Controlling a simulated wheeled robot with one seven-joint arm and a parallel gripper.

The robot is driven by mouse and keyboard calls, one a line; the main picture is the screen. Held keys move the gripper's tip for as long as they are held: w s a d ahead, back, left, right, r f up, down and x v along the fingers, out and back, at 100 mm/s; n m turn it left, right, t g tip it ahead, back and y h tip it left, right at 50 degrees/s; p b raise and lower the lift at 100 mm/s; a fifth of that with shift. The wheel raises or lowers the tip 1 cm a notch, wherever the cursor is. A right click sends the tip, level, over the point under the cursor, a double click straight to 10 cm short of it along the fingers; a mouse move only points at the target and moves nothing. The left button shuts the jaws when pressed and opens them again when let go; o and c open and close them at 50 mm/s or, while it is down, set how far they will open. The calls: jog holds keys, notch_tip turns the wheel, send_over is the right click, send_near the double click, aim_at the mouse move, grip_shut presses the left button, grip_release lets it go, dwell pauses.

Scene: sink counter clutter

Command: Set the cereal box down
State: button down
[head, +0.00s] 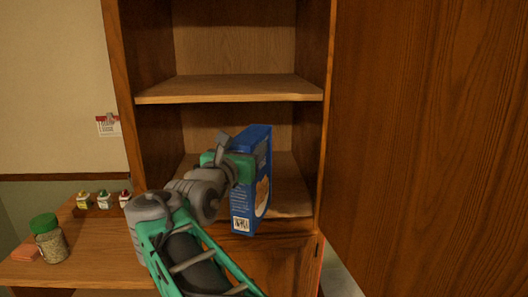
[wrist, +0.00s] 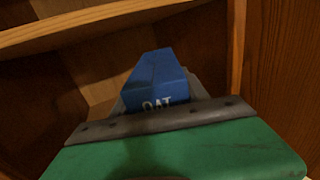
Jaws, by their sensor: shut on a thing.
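The cereal box (head: 254,190) is blue, with a picture on one face and a barcode low on its narrow side. It is upright at the opening of the cabinet's lower compartment, in front of the shelf floor (head: 290,200). My gripper (head: 236,165) is shut on the box around its upper part, from the left in the head view. In the wrist view the box (wrist: 157,80) shows beyond the green gripper body with the letters "OAT". Whether the box's bottom touches the shelf floor cannot be told. The fingertips are mostly hidden.
The middle shelf board (head: 230,90) is above the box and is empty. A large wooden door panel (head: 430,140) stands at the right. On the counter at the left are a green-lidded jar (head: 50,245) and several small jars (head: 104,200). The lower compartment looks otherwise empty.

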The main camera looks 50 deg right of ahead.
jog(key=w+d+f, duration=0.1)
jog(key=w+d, duration=0.1)
jog(key=d, duration=0.4)
jog(key=w+d+f+p, duration=0.1)
jog(key=w+d+f, duration=0.1)
jog(key=d, duration=0.3)
jog(key=shift+d+f, duration=0.25)
jog(key=shift+d, duration=0.1)
jog(key=c, duration=0.6)
grip_release()
jog(key=shift+f, duration=0.15)
